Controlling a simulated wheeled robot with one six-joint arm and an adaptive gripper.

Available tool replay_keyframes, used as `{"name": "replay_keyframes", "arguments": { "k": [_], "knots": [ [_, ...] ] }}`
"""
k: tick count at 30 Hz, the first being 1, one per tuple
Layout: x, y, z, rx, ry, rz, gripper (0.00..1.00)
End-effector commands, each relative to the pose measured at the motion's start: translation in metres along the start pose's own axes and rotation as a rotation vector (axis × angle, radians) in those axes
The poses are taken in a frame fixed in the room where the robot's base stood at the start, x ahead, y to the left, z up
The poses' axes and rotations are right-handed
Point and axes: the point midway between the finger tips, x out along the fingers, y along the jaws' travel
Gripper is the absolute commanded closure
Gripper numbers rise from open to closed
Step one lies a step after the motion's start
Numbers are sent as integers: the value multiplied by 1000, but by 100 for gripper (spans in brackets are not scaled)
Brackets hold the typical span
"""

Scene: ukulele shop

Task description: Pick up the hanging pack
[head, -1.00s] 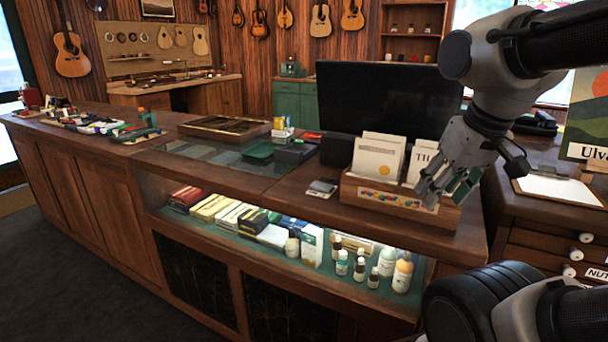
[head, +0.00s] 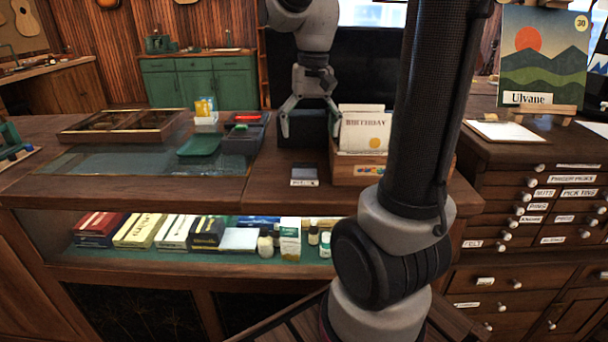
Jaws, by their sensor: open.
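I cannot make out a hanging pack in the head view; my arm hides part of the counter and what lies behind it. My gripper (head: 310,125) points down with its two fingers spread wide and nothing between them. It shows above the counter, in front of a black box and the dark monitor (head: 357,75), just left of the card box. I cannot tell how far its tips are from the box behind.
A wooden box (head: 357,170) holds cards reading "BIRTHDAY" (head: 365,132). Left of it on the counter are a green tray (head: 199,144), a dark tray (head: 243,141) and a wooden tray (head: 122,126). A labelled drawer cabinet (head: 535,205) with a clipboard (head: 503,131) stands right.

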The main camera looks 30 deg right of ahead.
Motion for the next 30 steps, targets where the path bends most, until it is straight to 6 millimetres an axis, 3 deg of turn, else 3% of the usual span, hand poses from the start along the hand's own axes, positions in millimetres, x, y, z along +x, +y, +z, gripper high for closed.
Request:
{"name": "replay_keyframes", "arguments": {
  "k": [3,9,24,30],
  "knots": [
    [20,-2,-28,82,-71,17,12],
    [40,-3,-50,156,-130,31,12],
    [107,0,-46,164,-138,33,12],
    [119,0,-44,164,-135,32,12]
  ]
}}
